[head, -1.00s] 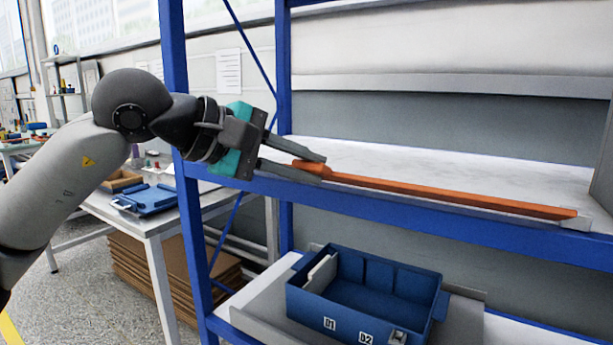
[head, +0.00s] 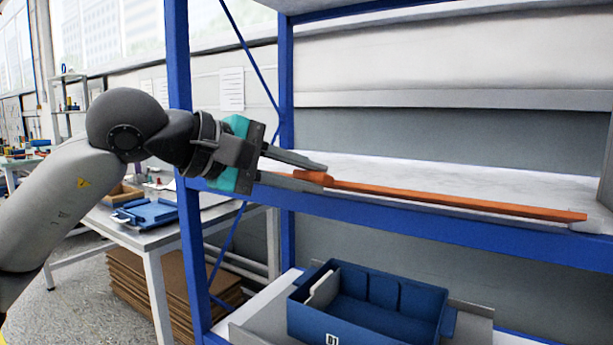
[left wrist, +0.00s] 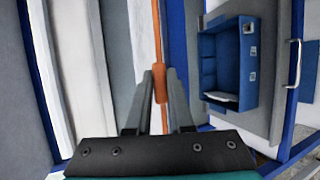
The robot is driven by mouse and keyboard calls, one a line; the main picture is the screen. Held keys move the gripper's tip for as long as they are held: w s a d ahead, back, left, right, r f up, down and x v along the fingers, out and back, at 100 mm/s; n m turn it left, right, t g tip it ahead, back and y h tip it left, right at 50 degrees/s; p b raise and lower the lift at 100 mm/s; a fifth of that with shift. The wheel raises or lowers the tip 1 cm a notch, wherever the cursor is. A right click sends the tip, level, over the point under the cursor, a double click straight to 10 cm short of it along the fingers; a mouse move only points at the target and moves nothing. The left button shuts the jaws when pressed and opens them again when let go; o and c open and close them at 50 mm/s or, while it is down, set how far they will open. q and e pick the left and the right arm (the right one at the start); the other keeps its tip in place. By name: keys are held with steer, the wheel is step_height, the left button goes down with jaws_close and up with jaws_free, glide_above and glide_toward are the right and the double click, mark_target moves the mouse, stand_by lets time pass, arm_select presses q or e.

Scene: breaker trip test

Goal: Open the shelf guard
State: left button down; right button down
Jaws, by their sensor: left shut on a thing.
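The shelf guard is a long orange bar (head: 460,203) lying along the front edge of the white shelf. Its right end sits at a small grey bracket near the right post. My right gripper is in neither view.
The blue shelf frame has a left post (head: 180,120) just behind my left wrist. A blue bin (head: 370,305) stands on the lower shelf. A white table (head: 150,238) with a blue tray (head: 147,213) is at left. The shelf behind the bar is empty.

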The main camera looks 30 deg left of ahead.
arm_select(q)
steer(key=c, duration=0.8)
jaws_free()
steer(key=shift+s+a+r, duration=0.2)
steer(key=shift+s+a, duration=0.2)
steer(key=shift+s, duration=0.15)
steer(key=shift+s+a+r+b, duration=0.15)
steer(key=shift+s+a+b, duration=0.15)
steer(key=shift+s, duration=0.25)
steer(key=b+v, duration=0.5)
steer(key=v, duration=0.7)
steer(key=shift+s+r, duration=0.2)
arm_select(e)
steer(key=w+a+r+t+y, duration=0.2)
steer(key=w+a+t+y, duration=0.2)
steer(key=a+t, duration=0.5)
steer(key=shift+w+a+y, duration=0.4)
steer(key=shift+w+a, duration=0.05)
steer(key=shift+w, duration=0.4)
